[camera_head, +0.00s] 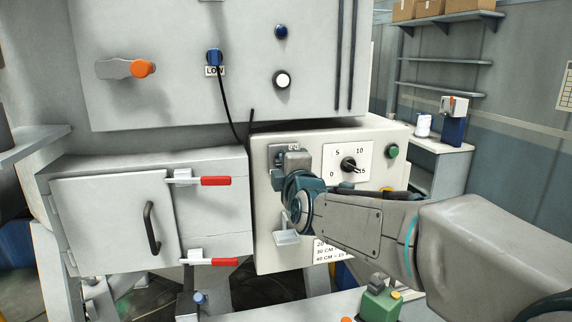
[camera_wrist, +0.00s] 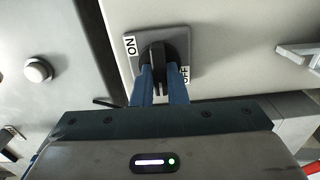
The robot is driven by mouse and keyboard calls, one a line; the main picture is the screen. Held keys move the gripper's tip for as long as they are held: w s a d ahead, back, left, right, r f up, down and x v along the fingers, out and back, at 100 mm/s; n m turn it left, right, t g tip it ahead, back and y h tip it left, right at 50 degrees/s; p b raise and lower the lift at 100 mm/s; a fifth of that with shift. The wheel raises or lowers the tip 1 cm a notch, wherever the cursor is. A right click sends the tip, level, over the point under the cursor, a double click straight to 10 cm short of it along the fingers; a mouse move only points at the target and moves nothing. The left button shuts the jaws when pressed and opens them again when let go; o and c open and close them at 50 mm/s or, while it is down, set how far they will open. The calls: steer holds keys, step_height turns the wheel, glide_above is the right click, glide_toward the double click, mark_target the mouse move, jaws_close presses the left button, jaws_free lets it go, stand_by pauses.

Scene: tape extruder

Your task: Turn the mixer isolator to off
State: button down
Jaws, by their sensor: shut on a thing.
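The mixer isolator is a black knob (camera_wrist: 158,55) on a square grey plate (camera_wrist: 180,36) in the wrist view. An ON label (camera_wrist: 130,45) is at the plate's left corner, and an OFF label (camera_wrist: 184,75) is at its lower right, partly covered by a finger. My gripper (camera_wrist: 160,82) has its two blue fingers shut on the knob, one on each side. I cannot tell clearly which label the knob points to. In the head view my gripper (camera_head: 293,160) is at the grey control box and hides most of the isolator.
Right of the isolator are a 0–15 dial (camera_head: 349,163) and a green button (camera_head: 392,151). A small grey bracket (camera_head: 286,237) juts out below my gripper. A cabinet door with red-handled latches (camera_head: 215,181) is on the left. The upper panel (camera_head: 180,100) overhangs with a hanging cable.

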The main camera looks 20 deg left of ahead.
steer(key=shift+n, duration=0.3)
steer(key=c, duration=1.4)
jaws_free()
steer(key=shift+c, duration=0.2)
steer(key=b+v, duration=0.4)
steer(key=v, duration=0.9)
steer(key=shift+s, duration=0.4)
steer(key=shift+d, duration=0.15)
